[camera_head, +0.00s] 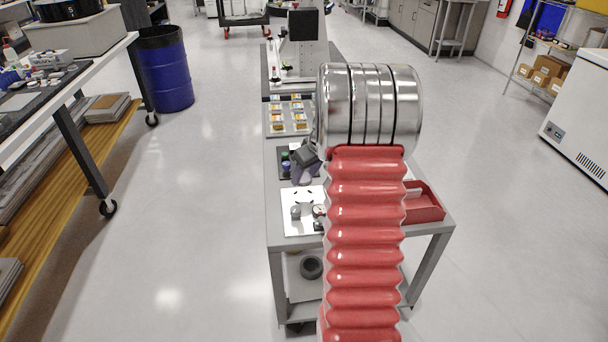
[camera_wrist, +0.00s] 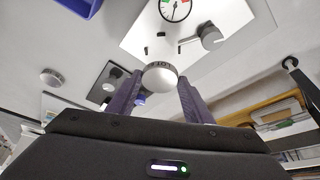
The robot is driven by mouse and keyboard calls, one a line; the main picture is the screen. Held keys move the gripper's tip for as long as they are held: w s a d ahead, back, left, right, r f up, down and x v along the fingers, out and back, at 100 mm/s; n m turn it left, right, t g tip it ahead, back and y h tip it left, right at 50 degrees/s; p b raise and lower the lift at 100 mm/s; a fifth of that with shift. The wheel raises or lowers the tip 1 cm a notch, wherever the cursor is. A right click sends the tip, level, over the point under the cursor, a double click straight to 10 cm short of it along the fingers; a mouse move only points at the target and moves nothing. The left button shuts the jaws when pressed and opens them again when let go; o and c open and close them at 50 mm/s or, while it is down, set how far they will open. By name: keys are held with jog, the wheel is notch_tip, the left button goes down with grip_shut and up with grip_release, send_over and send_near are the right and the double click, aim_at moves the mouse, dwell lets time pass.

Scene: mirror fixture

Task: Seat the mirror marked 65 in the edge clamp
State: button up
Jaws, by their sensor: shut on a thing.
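My gripper (camera_wrist: 160,78) has its two purple fingers shut on a round pale piece, the held mirror (camera_wrist: 158,75). Dark lettering shows on its rim, too small to read surely. In the wrist view the white board (camera_wrist: 240,20) lies beyond it, with a grey knobbed part (camera_wrist: 211,38) that looks like the edge clamp, and a dial (camera_wrist: 174,9). The mirror appears apart from the clamp. In the head view my gripper (camera_head: 306,163) is over the cart, just behind the white board (camera_head: 291,229); my arm hides part of this area.
A dark tray (camera_wrist: 107,86) with round pieces lies beside the board. On the cart, a tray of coloured packets (camera_head: 289,116) lies farther back and a red bin (camera_head: 424,205) stands to the right. A tall grey device (camera_head: 303,45) stands at the far end.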

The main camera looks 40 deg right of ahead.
send_over(303, 198)
jog(key=shift+s+d+f, duration=0.1)
jog(key=shift+s+f, duration=0.1)
jog(key=shift+f, duration=1.3)
jog(key=shift+s+d+f, duration=0.1)
jog(key=shift+s+f, duration=0.1)
jog(key=shift+f, duration=1.25)
jog(key=shift+s, duration=0.15)
jog(key=shift+s+a+f, duration=0.1)
jog(key=shift+a+f, duration=0.05)
jog(key=shift+f, duration=0.55)
dwell(0.4)
